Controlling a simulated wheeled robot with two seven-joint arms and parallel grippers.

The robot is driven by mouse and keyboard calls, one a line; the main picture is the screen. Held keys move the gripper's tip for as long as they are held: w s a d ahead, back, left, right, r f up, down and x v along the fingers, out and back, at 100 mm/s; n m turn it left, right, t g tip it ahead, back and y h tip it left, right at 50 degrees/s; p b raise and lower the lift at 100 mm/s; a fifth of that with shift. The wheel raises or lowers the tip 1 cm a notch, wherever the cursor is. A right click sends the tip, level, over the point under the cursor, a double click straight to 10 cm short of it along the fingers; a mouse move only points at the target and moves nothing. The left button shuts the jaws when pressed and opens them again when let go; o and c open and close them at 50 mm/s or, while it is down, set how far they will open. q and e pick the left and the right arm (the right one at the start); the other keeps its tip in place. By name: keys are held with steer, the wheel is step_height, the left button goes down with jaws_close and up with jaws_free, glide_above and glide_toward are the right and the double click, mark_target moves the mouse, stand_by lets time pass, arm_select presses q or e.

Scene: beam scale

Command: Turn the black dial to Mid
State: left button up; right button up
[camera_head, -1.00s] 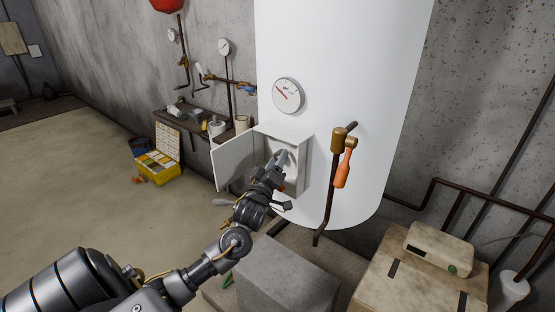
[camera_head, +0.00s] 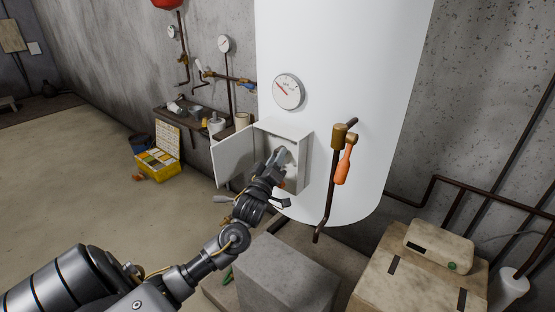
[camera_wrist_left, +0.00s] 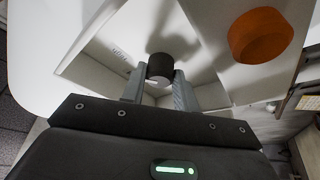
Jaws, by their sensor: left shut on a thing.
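The black dial (camera_wrist_left: 160,68) sits inside an open white box on the white tank. It shows in the left wrist view between the two grey fingers of my left gripper (camera_wrist_left: 158,92), which are shut on it. Small lettering (camera_wrist_left: 120,52) is printed on the panel beside the dial; I cannot read it surely, nor tell the dial's setting. In the head view my left gripper (camera_head: 277,158) reaches into the white box (camera_head: 300,150) and hides the dial. My right gripper is not in view.
An orange knob (camera_wrist_left: 261,35) is near the dial in the wrist view. The box's door (camera_head: 233,155) stands open to the left. A pipe with an orange-handled valve (camera_head: 343,165) stands right of the box. A grey block (camera_head: 285,270) is below the arm.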

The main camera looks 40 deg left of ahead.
arm_select(q)
steer(key=m+h, duration=0.1)
steer(key=m, duration=0.1)
steer(key=m+t+h+b, duration=0.1)
steer(key=m, duration=0.2)
steer(key=shift+a+f, duration=0.15)
steer(key=shift+a, duration=0.05)
steer(key=shift+a+m+t+h+b, duration=0.1)
steer(key=shift+m+t+h+b, duration=0.15)
steer(key=shift+m+h, duration=0.9)
steer(key=shift+m+t+h+b, duration=0.15)
steer(key=shift+m+h+b, duration=0.15)
steer(key=shift+m, duration=1.55)
steer(key=shift+m+h, duration=0.25)
steer(key=shift+m, duration=0.05)
steer(key=o, duration=1)
